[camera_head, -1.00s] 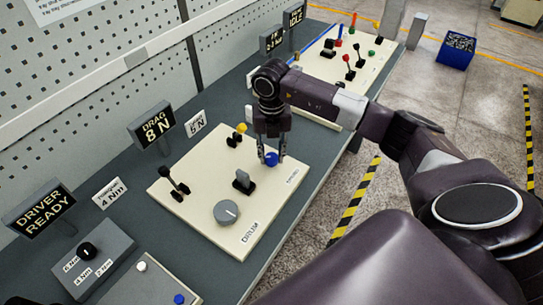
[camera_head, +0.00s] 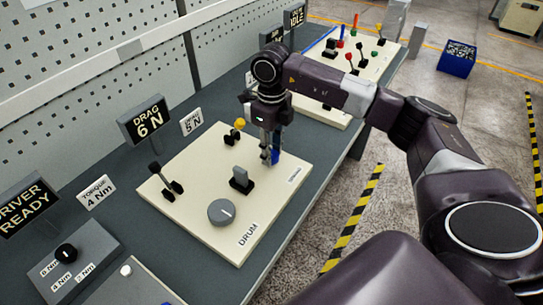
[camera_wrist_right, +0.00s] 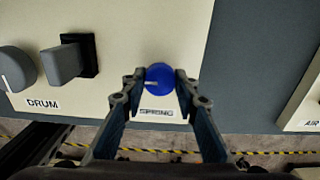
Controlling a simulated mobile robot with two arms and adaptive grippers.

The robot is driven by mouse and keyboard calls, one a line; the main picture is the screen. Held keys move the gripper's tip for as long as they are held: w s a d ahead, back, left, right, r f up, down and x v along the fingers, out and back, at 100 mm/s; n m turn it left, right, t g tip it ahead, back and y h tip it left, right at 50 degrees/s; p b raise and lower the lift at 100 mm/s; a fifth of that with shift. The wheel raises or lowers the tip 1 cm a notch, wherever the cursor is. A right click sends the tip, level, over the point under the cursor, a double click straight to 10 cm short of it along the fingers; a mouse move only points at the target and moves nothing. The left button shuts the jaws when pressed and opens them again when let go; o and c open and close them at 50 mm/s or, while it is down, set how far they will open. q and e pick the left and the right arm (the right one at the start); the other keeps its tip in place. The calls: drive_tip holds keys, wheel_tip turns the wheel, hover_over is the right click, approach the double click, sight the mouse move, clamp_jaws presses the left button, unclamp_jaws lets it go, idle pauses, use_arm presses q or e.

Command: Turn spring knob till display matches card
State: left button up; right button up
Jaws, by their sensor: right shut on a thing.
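The blue spring knob (camera_head: 276,157) is on the cream drum panel (camera_head: 200,158), near its right edge. It also shows in the right wrist view (camera_wrist_right: 159,79), above the SPRING label. My right gripper (camera_head: 270,158) comes down over the knob and is shut on it, with a fingertip on each side. The fingers hide part of the knob in the head view. The display (camera_head: 146,121) reads DRAG 6 N. The small white card (camera_head: 191,121) beside it appears to read 5 N. My left gripper is not in view.
The panel also carries a grey drum knob (camera_head: 221,212), a grey lever block (camera_head: 241,179), a black lever (camera_head: 164,182) and a yellow-topped lever (camera_head: 236,131). A driver box (camera_head: 75,265) stands at the lower left. Another panel with coloured levers lies farther back.

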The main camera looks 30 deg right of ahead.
drive_tip(key=n+b, duration=0.1)
drive_tip(key=n, duration=0.2)
drive_tip(key=shift+b, duration=0.35)
drive_tip(key=shift+r+n+b, duration=0.1)
drive_tip(key=shift+n+b, duration=0.3)
drive_tip(key=shift+n, duration=0.7)
drive_tip(key=shift+w+d, duration=0.1)
drive_tip(key=o, duration=1.1)
drive_tip(key=shift+o, duration=0.2)
wheel_tip(320, 180, up, 12)
